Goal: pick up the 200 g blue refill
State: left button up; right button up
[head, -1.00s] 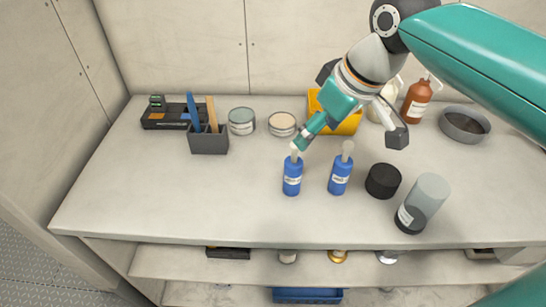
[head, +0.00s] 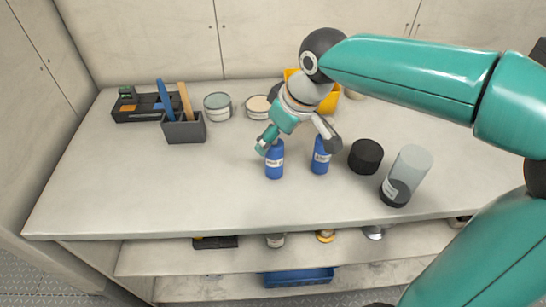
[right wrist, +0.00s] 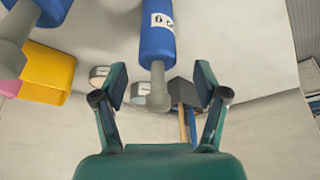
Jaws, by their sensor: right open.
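Two blue refill bottles with white labels and pale nozzles stand upright on the bench. The left blue bottle (head: 275,162) and the right blue bottle (head: 321,158) show in the head view; I cannot read a weight on either label. My right gripper (head: 297,139) is open at the top of the left bottle and hides its nozzle. In the right wrist view that bottle (right wrist: 157,45) hangs into the picture with its grey nozzle between the open fingers (right wrist: 161,86), apart from both. The other bottle shows at the upper left (right wrist: 52,8). My left gripper is out of view.
A grey holder with handles (head: 185,132), a black tray (head: 139,108), two tins (head: 217,106) and a yellow bin (head: 327,101) stand behind. The left front of the bench is clear.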

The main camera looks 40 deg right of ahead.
jog(key=x, duration=0.4)
jog(key=shift+w+d+f, duration=0.1)
jog(key=shift+w, duration=0.1)
jog(key=shift+c, duration=0.3)
jog(key=c, duration=1.3)
jog(key=shift+w+r, duration=0.1)
jog(key=shift+r, duration=0.1)
